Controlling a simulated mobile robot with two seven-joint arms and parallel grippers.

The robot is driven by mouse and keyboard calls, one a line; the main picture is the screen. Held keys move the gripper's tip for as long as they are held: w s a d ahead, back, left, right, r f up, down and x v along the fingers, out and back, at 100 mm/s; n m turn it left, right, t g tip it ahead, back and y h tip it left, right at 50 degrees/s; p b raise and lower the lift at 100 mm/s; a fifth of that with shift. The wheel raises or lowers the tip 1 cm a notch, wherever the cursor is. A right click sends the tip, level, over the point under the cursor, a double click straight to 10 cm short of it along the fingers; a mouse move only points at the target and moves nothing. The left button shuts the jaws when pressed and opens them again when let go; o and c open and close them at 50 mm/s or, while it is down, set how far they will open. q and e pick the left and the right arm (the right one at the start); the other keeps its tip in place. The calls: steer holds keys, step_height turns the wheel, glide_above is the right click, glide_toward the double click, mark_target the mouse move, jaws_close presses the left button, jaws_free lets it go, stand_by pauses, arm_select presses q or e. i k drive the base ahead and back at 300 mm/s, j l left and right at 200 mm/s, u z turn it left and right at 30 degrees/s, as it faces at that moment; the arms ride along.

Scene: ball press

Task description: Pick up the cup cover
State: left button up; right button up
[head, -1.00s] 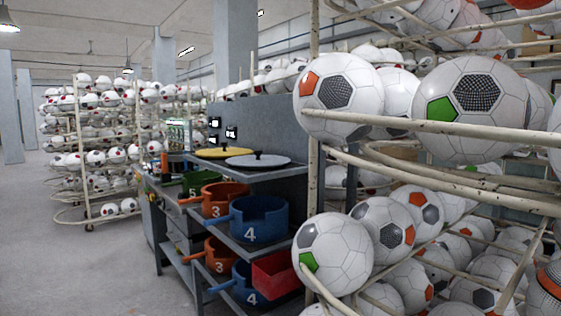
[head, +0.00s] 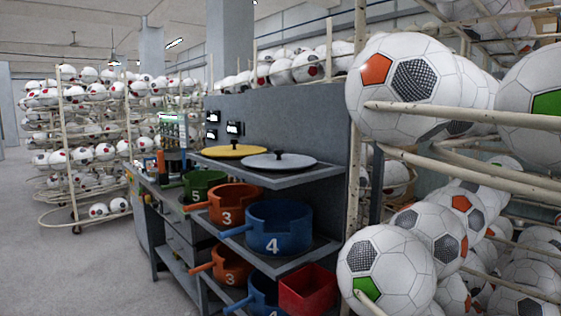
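Two round covers with black knobs lie flat on the top shelf of a grey workbench in the head view. One is a yellow cover (head: 235,152) further back, the other a white-grey cover (head: 279,162) nearer to me. I cannot tell which one is the cup cover. Below them stand a green cup marked 5 (head: 203,184), an orange cup marked 3 (head: 235,203) and a blue cup marked 4 (head: 279,227), each with a side handle. Neither of my grippers shows in the head view.
A rack of soccer balls (head: 420,85) stands close on the right, its rails jutting toward the workbench (head: 318,174). A red bin (head: 308,288) sits on the lower shelf. Another ball rack (head: 65,160) stands at the back left. The floor (head: 80,275) at left is clear.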

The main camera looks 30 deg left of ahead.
mark_target(277, 161)
steer(key=i+j+z, duration=0.1)
steer(key=j, duration=0.5)
steer(key=i+j+z, duration=0.1)
steer(key=j, duration=0.55)
steer(key=j+z, duration=0.1)
steer(key=j, duration=0.5)
steer(key=i+j, duration=0.1)
steer(key=j, duration=0.55)
steer(key=i+j, duration=0.1)
steer(key=j, duration=1.15)
steer(key=i, duration=0.05)
